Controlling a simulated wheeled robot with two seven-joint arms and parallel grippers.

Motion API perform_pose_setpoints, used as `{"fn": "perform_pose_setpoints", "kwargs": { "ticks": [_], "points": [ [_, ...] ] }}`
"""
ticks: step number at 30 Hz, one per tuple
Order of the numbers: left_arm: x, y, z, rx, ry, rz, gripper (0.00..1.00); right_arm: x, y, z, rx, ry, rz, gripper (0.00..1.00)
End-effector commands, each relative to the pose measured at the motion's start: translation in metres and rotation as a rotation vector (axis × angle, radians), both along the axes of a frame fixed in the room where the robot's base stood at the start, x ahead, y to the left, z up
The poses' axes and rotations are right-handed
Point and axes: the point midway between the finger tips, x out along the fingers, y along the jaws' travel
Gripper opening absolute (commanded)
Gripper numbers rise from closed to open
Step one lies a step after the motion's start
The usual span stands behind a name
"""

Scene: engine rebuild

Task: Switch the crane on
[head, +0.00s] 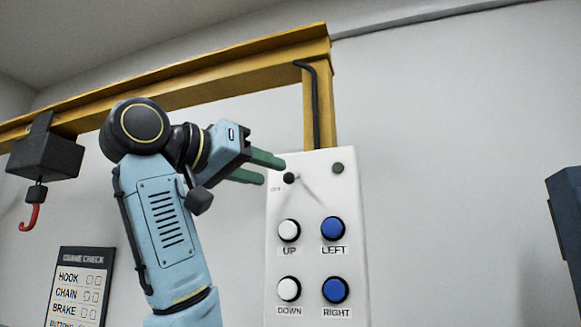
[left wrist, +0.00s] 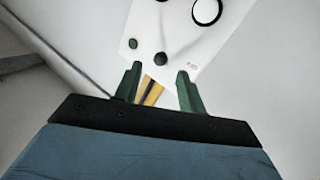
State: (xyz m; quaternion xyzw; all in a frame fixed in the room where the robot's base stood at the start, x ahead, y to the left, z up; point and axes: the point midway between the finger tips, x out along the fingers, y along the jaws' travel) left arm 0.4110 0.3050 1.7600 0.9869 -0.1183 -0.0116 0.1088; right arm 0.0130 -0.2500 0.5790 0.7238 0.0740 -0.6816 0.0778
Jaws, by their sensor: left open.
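The white crane control panel (head: 312,205) hangs below the yellow crane beam. It has a small black switch knob (head: 289,178) at its top left, a dark green lamp (head: 337,168) at its top right, and white and blue buttons below. My left gripper (head: 273,171) is open, its green fingers pointing at the knob from the left. In the left wrist view, the knob (left wrist: 161,59) shows just beyond the gap between the open fingers (left wrist: 158,70). Nothing is between the fingers. Whether they touch the knob is unclear. My right gripper is not in view.
The yellow beam (head: 230,75) runs overhead, with a black hoist (head: 45,155) and red hook (head: 30,218) at left. A black cable (head: 316,105) runs down to the panel. A check board (head: 80,287) is on the wall at lower left. A dark blue object (head: 568,225) stands at right.

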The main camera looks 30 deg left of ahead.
Motion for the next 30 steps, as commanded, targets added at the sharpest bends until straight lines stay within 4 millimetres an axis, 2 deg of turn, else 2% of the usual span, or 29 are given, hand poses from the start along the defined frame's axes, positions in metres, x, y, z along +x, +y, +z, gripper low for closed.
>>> {"fn": "perform_pose_setpoints", "kwargs": {
  "ticks": [1, 6, 10, 15, 26, 27, 30],
  "points": [
    [0.007, -0.004, 0.004, -0.002, 0.003, -0.007, 0.40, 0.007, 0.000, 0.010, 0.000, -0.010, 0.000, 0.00],
    [0.028, -0.008, 0.003, -0.003, 0.006, -0.006, 0.40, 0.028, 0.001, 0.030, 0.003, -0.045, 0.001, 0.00],
    [0.042, -0.011, 0.002, -0.004, 0.007, -0.002, 0.40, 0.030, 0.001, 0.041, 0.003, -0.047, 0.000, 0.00],
    [0.061, -0.014, -0.001, -0.001, 0.008, 0.000, 0.40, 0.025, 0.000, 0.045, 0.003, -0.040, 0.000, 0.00],
    [0.067, -0.015, -0.002, -0.001, 0.005, 0.001, 0.40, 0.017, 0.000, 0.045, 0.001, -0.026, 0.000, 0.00],
    [0.067, -0.015, -0.002, -0.001, 0.005, 0.001, 0.39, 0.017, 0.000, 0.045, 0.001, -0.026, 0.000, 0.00],
    [0.067, -0.015, -0.002, -0.001, 0.005, 0.001, 0.26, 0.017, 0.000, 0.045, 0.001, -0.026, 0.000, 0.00]
  ]
}}
